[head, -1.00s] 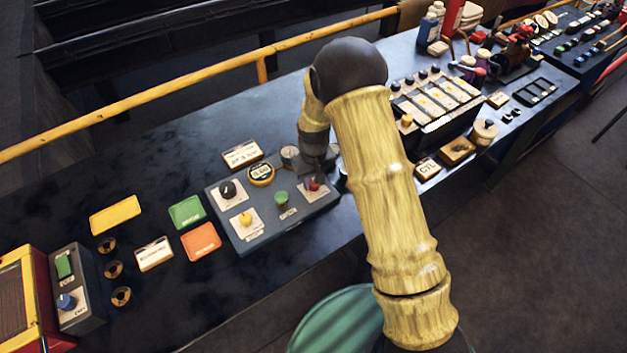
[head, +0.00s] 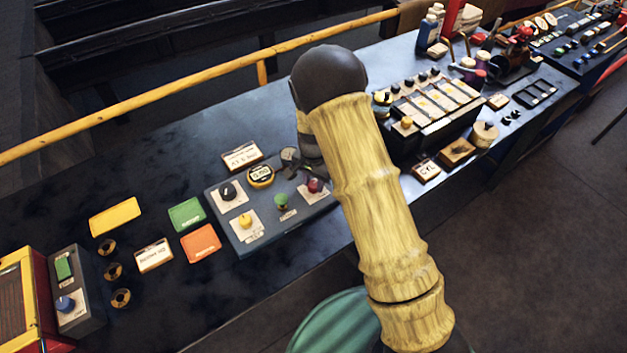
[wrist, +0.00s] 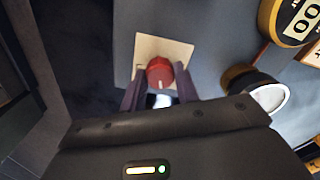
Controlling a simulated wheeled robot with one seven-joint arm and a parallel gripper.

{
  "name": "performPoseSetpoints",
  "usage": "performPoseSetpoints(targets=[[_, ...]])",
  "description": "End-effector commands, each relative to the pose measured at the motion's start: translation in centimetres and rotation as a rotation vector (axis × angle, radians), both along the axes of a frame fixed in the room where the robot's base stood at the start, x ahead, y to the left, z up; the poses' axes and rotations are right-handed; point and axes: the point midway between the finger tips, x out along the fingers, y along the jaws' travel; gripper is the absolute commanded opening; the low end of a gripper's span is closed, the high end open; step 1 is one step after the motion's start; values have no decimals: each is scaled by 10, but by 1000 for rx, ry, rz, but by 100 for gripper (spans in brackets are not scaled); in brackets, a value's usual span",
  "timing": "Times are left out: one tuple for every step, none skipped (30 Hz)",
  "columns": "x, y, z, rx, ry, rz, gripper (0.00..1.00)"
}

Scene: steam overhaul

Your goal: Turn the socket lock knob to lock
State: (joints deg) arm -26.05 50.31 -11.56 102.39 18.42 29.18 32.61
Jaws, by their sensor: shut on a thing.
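A red knob (wrist: 160,72) with a pale pointer line sits on a square cream plate (wrist: 151,50) in the wrist view. The line points towards the bottom of that picture. My gripper (wrist: 160,82) is shut on the red knob, with one dark finger at each side. In the head view the red knob (head: 315,185) shows at the right end of the blue-grey control box (head: 241,233), and my gripper is mostly hidden behind my arm. The label by the knob is too small to read.
The box also carries a black knob (head: 227,190), a yellow knob (head: 245,220), a green button (head: 281,200) and a round display (head: 260,176). A round white-faced part (wrist: 270,97) stands close to my gripper. A yellow rail (head: 200,79) runs behind the bench.

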Motion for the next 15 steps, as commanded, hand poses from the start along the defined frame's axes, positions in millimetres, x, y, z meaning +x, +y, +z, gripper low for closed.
performPoseSetpoints(targets=[[0, 1, 1, 0, -1, -39, 8], [0, 1, 1, 0, -1, -64, 8], [1, 1, 2, 0, -1, -95, 8], [0, 1, 2, 0, -1, -117, 8], [0, 1, 2, 1, -2, -140, 8], [1, 1, 2, 1, -2, -165, 8], [1, 1, 2, 1, -2, -183, 8], [1, 1, 2, 1, -2, -199, 8], [1, 1, 2, 0, -3, -221, 8], [1, 1, 2, 0, -3, -235, 8], [1, 1, 2, 2, -2, -248, 8], [1, 1, 1, 2, -2, -263, 8], [1, 1, 1, 2, -2, -271, 8], [1, 1, 1, 2, -2, -279, 8], [1, 1, 1, 2, -2, -289, 8]])
